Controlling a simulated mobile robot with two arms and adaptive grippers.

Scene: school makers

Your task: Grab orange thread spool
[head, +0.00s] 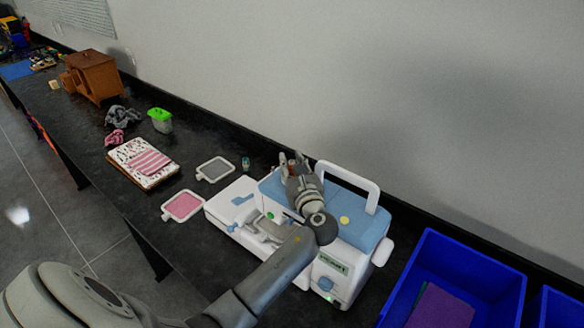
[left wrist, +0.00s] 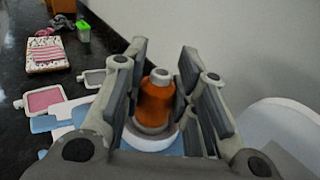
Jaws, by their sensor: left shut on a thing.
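The orange thread spool (left wrist: 156,100) stands between the finger pads of my left gripper (left wrist: 165,95) in the left wrist view. It has a pale top and a pale round base. In the head view my left gripper (head: 292,165) is over the top of the white and blue sewing machine (head: 345,235), and the fingers mostly hide the spool. The gripper is shut on the spool. I cannot tell whether the spool still touches the machine. My right gripper is not in view.
The machine's white handle (head: 350,178) rises just right of my left gripper. A blue bin (head: 470,258) stands to the right. Left are two small framed pieces, grey (head: 215,168) and pink (head: 183,206), folded cloth (head: 145,163) and a green-lidded container (head: 160,121). The wall runs behind.

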